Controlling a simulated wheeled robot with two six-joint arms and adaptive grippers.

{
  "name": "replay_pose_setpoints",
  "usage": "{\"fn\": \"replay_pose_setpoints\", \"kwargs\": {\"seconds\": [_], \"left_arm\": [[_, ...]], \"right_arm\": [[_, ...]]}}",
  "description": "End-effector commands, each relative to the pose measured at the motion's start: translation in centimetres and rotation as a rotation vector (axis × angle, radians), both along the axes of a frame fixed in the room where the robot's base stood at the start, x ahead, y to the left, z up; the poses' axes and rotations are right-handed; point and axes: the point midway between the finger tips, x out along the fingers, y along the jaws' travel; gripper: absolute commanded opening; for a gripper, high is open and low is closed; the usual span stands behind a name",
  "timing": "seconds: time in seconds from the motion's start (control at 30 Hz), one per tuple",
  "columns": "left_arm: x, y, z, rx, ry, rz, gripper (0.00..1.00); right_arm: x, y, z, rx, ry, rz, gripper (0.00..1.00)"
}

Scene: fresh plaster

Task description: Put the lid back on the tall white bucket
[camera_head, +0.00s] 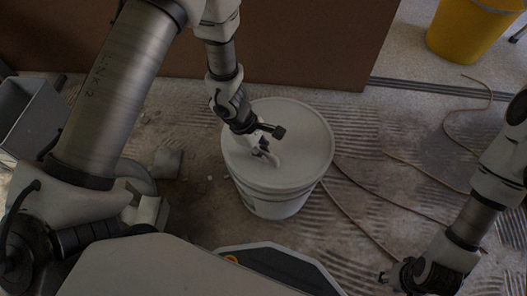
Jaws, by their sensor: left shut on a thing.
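The tall white bucket (272,204) stands upright on the floor in the middle of the head view. Its round white lid (305,141) covers the bucket's top and looks level. I cannot tell whether the lid is pressed fully down or sits just over the rim. My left gripper (268,146) is above the left half of the lid, shut on the lid's small raised handle (273,160), which it partly hides. My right gripper (388,279) is low at the right, apart from the bucket; its fingers are dark and small.
A brown board (310,45) stands behind the bucket. A yellow bucket (468,30) is at the top right. Thin cables (372,190) lie across the streaked floor right of the white bucket. A grey open container (35,120) is at the far left.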

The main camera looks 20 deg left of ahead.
Motion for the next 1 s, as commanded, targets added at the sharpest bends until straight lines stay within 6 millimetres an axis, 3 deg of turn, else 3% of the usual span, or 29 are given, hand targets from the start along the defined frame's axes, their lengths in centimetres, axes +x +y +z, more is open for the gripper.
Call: {"fn": "replay_pose_setpoints", "kwargs": {"seconds": [1.0], "left_arm": [[-0.06,0.01,-0.07,0.000,0.001,0.001,0.00]], "right_arm": [[0.00,0.00,-0.51,0.000,0.000,0.000,0.40]]}}
